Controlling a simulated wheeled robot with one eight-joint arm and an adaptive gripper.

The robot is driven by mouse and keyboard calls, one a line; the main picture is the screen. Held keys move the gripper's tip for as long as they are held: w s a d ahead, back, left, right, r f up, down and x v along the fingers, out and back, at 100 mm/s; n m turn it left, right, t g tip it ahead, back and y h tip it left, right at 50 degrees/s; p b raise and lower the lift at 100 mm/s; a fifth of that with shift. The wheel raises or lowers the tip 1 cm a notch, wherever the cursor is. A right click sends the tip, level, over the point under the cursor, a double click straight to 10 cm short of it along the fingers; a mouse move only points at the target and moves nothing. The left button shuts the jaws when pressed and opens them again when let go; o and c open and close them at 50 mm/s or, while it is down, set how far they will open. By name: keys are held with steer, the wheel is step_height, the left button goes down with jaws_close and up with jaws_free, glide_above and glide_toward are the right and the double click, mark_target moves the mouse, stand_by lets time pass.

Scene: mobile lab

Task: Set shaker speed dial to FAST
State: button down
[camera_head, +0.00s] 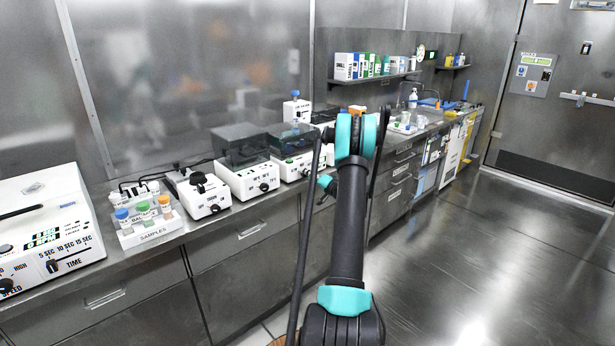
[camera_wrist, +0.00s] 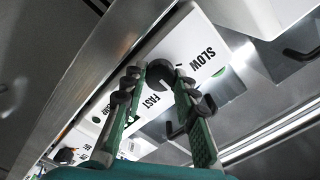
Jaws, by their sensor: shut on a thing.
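The shaker's dark round speed dial (camera_wrist: 160,72) shows in the wrist view, on a white front panel (camera_wrist: 177,40). The word SLOW is printed to its right and FAST below it in the picture. My gripper (camera_wrist: 159,78) has one finger on each side of the dial and is shut on it. The fingertips cover part of the dial's edge, and I cannot tell where its pointer points. In the head view my own arm stands in front of this part of the bench, and I cannot make out the dial there.
The steel bench carries a samples rack (camera_head: 145,222), a white device with a black knob (camera_head: 197,191), a dark-lidded device (camera_head: 248,178) and a timer device (camera_head: 45,235) at the left. Drawers (camera_head: 250,231) run below. The floor (camera_head: 470,250) to the right is clear.

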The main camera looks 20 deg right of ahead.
steer(key=m, duration=1.1)
steer(key=shift+d+f+m, duration=0.1)
steer(key=shift+f+m, duration=0.05)
steer(key=shift+m, duration=0.15)
stand_by(0.4)
steer(key=c, duration=1.2)
jaws_free()
steer(key=shift+s, duration=0.15)
steer(key=shift+v, duration=3.95)
